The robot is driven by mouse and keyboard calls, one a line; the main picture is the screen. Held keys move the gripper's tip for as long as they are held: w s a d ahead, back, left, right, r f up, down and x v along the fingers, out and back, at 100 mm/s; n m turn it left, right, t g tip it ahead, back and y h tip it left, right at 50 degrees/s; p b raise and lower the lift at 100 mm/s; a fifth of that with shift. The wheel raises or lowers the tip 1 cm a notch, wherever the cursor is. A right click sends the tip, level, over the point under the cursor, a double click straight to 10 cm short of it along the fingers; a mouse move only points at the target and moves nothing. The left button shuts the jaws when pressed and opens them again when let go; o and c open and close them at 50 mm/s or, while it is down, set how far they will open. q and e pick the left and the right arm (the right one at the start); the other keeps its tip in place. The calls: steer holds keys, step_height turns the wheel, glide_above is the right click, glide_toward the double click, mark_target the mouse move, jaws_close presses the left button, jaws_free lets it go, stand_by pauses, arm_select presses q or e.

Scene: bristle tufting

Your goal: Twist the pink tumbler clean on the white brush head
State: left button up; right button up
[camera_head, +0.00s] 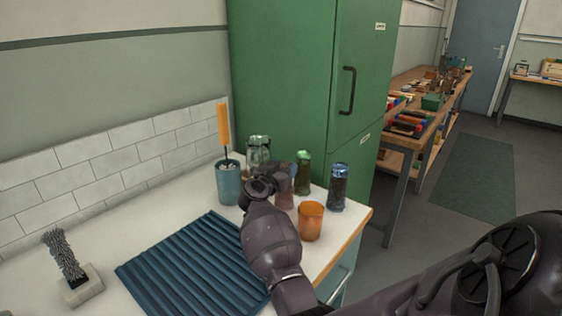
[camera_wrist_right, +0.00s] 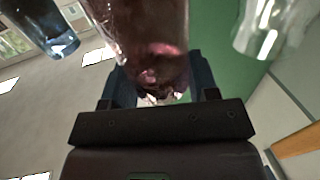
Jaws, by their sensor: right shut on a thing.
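The pink tumbler (camera_head: 284,192) is partly hidden behind my right gripper (camera_head: 262,186) in the head view. In the right wrist view the translucent pink tumbler (camera_wrist_right: 145,40) fills the space between the fingers of my right gripper (camera_wrist_right: 157,80), which is shut on it. I cannot tell whether its base touches the counter. The brush head (camera_head: 66,255), with grey-white bristles, stands upright and slightly tilted on a pale square base (camera_head: 82,290) at the lower left, well apart from the gripper. My left gripper is not in view.
A blue ribbed mat (camera_head: 165,270) lies between brush and gripper. Close around the gripper stand a teal cup (camera_head: 228,186) with an orange-handled brush, a clear jar (camera_head: 257,152), a green glass (camera_head: 303,172), a blue glass (camera_head: 338,188) and an orange cup (camera_head: 311,222). A green cabinet (camera_head: 285,80) rises behind.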

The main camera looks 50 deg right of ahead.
stand_by(0.3)
steer(key=shift+f, duration=0.25)
steer(key=o, duration=1.4)
steer(key=shift+f, duration=0.1)
